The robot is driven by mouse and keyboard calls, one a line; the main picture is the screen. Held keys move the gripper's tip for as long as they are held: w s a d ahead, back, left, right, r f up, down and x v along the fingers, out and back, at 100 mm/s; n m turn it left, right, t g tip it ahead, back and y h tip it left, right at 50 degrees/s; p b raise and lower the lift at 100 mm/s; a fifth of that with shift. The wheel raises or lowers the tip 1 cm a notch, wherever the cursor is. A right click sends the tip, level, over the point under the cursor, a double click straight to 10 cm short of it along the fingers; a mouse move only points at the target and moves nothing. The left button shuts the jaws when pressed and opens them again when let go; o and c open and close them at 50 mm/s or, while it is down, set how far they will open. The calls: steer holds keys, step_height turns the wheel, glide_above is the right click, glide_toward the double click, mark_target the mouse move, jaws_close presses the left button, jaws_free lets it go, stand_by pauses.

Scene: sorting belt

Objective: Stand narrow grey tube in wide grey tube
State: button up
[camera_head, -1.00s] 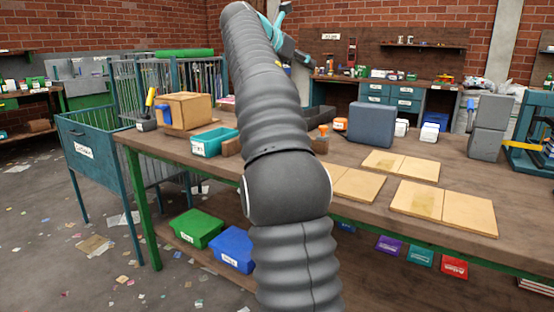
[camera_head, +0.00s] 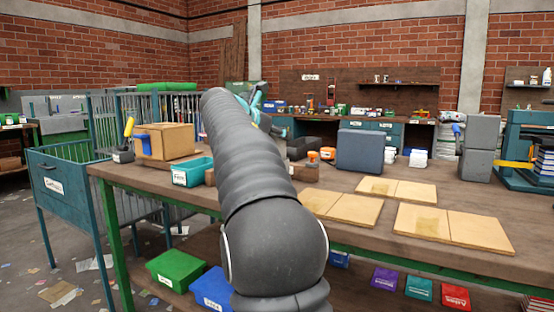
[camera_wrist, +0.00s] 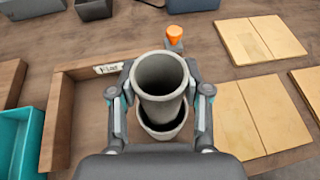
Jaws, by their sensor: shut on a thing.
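In the wrist view, the narrow grey tube (camera_wrist: 160,76) is upright between the fingers of my gripper (camera_wrist: 160,98), which is shut on it. Its open mouth faces the camera. The wide grey tube (camera_wrist: 167,135) is directly below, with part of its rim and dark inside showing around the near side of the narrow tube. I cannot tell whether the narrow tube's lower end is inside it or just above it. In the head view, my arm hides both tubes and the fingers.
A wooden-walled tray with a white label (camera_wrist: 108,69) surrounds the left side. A teal bin (camera_wrist: 12,135) lies further left. An orange-topped object (camera_wrist: 174,36) stands just beyond the tubes. Flat wooden boards (camera_wrist: 262,110) lie to the right. A grey-blue box (camera_head: 360,151) stands on the bench.

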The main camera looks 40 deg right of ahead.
steer(key=shift+f+b, duration=0.8)
steer(key=shift+f, duration=1.25)
steer(key=shift+f, duration=0.7)
steer(key=o, duration=0.9)
steer(key=shift+f, duration=0.1)
steer(key=shift+f, duration=0.1)
steer(key=shift+r, duration=0.3)
steer(key=r+p+v, duration=0.1)
steer(key=v, duration=1.1)
